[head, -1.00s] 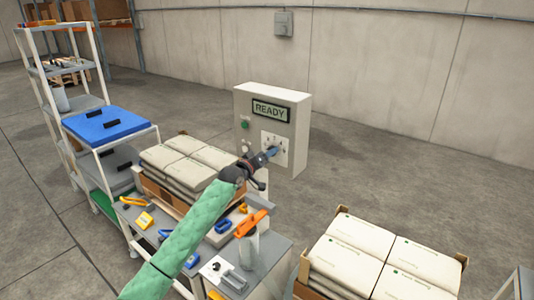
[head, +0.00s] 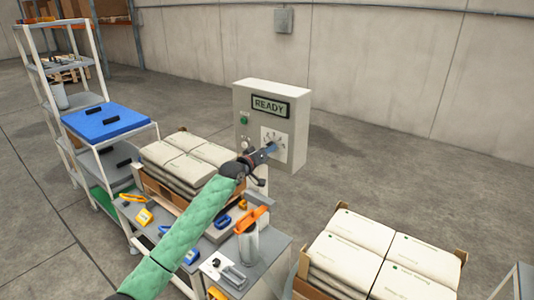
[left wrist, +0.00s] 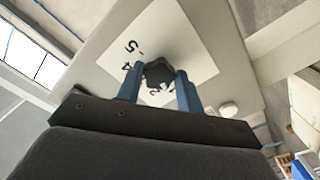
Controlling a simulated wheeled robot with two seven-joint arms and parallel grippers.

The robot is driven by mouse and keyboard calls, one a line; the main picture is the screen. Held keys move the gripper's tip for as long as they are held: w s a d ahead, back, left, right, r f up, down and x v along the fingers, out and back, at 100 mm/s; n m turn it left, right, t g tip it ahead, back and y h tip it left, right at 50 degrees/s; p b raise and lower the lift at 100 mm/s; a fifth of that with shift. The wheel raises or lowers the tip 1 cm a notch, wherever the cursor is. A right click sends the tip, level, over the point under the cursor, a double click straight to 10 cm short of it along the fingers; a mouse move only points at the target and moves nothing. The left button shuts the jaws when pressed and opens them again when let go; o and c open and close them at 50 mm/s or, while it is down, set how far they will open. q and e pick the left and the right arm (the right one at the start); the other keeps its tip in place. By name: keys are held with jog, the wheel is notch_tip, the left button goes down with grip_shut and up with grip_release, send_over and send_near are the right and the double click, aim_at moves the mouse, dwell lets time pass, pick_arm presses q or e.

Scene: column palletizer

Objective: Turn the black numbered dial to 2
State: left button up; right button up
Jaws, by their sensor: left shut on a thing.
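The black dial (left wrist: 158,73) sits on a white plate (left wrist: 197,42) with printed numbers, of which 5 and 4 read clearly in the left wrist view. My left gripper (head: 268,151) reaches the front of the grey control box (head: 298,128). Its blue fingers (left wrist: 160,88) are shut on the dial, one on each side. In the head view the gripper covers most of the dial, and the number it points at cannot be told. My right gripper is not in view.
The box has a screen reading READY (head: 270,106) and a green button (head: 244,121). A bench (head: 270,248) with tools and a stack of sacks (head: 190,160) lie under and beside my left arm. Another sack stack (head: 375,250) stands at the right.

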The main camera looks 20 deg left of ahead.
pick_arm(q)
jog(key=shift+a+f+m+b, duration=0.1)
jog(key=shift+m+b, duration=1.05)
jog(key=shift+m, duration=0.65)
jog(key=shift+a+m+b, duration=0.1)
jog(key=shift+m+b, duration=1)
jog(key=shift+m, duration=0.7)
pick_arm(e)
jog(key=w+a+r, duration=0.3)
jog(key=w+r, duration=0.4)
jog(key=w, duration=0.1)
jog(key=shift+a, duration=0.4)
pick_arm(q)
jog(key=o, duration=1)
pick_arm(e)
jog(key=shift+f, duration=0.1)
